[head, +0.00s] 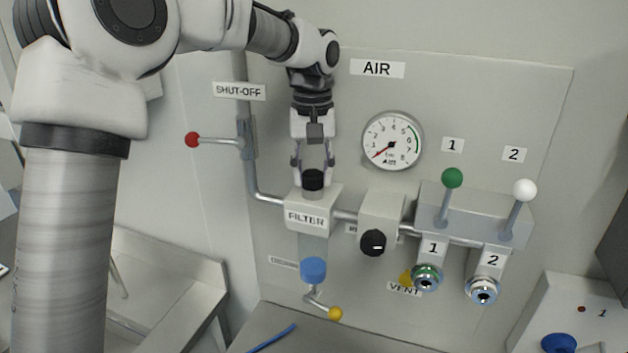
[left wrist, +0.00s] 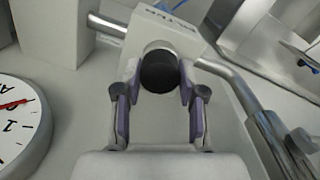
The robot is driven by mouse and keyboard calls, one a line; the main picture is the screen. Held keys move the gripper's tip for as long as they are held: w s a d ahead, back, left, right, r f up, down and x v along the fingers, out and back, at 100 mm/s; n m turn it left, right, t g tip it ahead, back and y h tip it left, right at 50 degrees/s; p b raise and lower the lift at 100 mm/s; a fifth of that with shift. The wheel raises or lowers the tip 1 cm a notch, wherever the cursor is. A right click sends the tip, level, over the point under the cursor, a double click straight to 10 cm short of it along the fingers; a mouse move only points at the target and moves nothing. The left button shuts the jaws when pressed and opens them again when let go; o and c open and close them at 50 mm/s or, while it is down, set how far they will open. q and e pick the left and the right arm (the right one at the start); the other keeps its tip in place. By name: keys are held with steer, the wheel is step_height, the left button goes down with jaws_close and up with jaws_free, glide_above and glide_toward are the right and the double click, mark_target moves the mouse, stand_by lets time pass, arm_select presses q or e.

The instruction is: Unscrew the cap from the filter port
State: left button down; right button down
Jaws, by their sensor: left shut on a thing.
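The black cap (head: 313,181) sits on top of the grey filter block (head: 307,215) labelled FILTER, on the wall panel. My left gripper (head: 314,178) comes down from above with its fingers on either side of the cap, shut on it. In the left wrist view the round black cap (left wrist: 159,71) lies between the two purple-padded fingertips of my left gripper (left wrist: 160,84). A light ring shows between the cap and the filter block (left wrist: 172,30). The thread under the cap is hidden. My right gripper is not in view.
The pressure gauge (head: 392,141) is close to the right of my gripper. A red-knobbed shut-off lever (head: 192,140) sticks out at left. A black regulator knob (head: 374,242), a green lever (head: 453,178) and a white lever (head: 525,189) stand to the right. A blue bowl-like part (head: 313,270) hangs below the filter.

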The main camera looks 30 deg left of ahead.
arm_select(q)
steer(key=shift+n, duration=2)
steer(key=shift+n, duration=2)
steer(key=n, duration=0.4)
steer(key=c, duration=0.7)
jaws_free()
steer(key=shift+c, duration=0.2)
